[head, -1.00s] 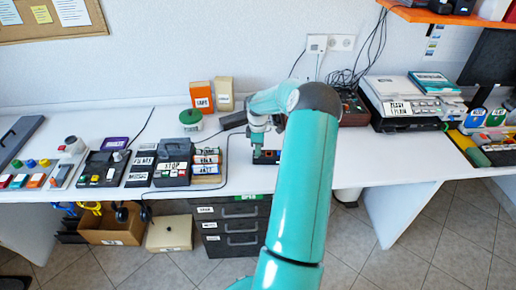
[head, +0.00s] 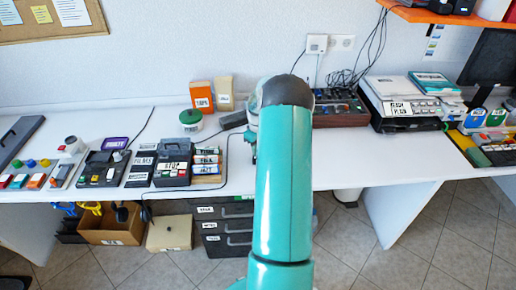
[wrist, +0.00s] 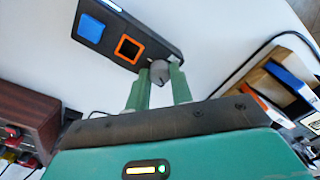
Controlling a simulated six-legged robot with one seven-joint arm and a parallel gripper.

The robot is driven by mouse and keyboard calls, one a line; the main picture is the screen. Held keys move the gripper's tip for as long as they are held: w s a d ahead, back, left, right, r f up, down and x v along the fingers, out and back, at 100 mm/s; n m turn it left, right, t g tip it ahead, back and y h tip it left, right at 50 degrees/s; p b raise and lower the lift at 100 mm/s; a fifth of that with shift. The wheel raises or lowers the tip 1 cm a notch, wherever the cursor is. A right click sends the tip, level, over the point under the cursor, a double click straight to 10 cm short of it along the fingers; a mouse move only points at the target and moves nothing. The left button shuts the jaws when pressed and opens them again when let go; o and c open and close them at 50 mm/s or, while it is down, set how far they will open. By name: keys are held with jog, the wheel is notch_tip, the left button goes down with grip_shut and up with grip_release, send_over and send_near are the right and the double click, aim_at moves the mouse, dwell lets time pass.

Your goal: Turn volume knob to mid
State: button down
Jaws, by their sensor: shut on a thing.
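The volume knob (wrist: 161,72) is a small grey round knob at the end of a dark panel (wrist: 152,46) in the wrist view. The panel also carries a blue square and an orange-framed square. My gripper (wrist: 162,84) has its two green fingers on either side of the knob and is shut on it. The knob's pointer setting is too small to read. In the head view my teal arm hides the knob, the panel and most of my gripper.
A wooden rack with labelled cases (head: 207,163) and a dark box (head: 173,163) stand left of my arm. A brown device with knobs (head: 340,108) and cables stands to the right. The white table (head: 330,172) is clear in front of that device.

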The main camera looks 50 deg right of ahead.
jog(key=m, duration=1.1)
jog(key=shift+m, duration=0.4)
dwell(0.3)
jog(key=c, duration=1.2)
grip_release()
notch_tip(320, 180, up, 14)
